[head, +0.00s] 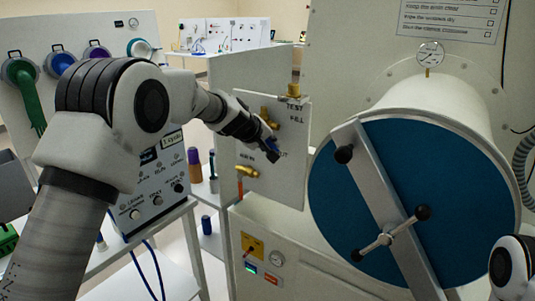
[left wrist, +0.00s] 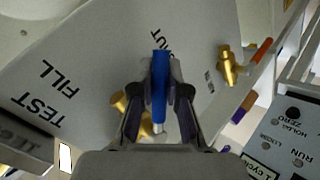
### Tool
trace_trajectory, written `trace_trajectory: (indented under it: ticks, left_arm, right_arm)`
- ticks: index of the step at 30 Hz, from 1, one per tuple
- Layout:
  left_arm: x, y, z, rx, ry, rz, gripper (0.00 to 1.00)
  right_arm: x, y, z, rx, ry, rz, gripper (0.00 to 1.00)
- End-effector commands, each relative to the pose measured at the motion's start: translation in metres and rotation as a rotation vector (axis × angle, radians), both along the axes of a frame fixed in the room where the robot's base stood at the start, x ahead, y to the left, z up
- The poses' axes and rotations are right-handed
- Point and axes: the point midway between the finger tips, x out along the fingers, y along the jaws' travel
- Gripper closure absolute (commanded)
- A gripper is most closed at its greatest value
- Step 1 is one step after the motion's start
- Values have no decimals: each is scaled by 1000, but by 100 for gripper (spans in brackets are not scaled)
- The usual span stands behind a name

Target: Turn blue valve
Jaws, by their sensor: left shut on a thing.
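The blue valve handle (left wrist: 160,85) is a slim bar between the two fingers of my left gripper (left wrist: 158,100) in the left wrist view. The fingers are shut on it from both sides. In the head view my left gripper (head: 265,142) is at the pale valve panel (head: 292,179), near a label ending in "UT". The handle is mostly hidden behind the fingers there. Brass parts (left wrist: 133,112) show beside the handle, partly covered by a finger. My right gripper is not in view.
Another brass valve (head: 247,171) with an orange handle (left wrist: 259,53) is on the same panel. A brass fitting (head: 293,92) sits at its top. A large blue round door (head: 340,206) with a bar and handles stands right of the panel. A control box (head: 155,187) stands left.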

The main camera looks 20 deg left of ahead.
Motion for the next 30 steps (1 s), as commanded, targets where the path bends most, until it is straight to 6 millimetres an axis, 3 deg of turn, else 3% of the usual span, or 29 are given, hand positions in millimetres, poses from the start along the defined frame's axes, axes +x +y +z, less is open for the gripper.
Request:
trace_trajectory:
  ticks: [5, 16, 30]
  left_arm:
    - [-2, -4, 6, -160, 53, 0, 100]
    - [-4, -11, 26, -462, 152, 1, 100]
    - [-4, -12, 37, -631, 208, 1, 100]
  right_arm:
    - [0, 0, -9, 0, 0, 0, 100]
    - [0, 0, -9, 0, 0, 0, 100]
    - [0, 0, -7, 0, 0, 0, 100]
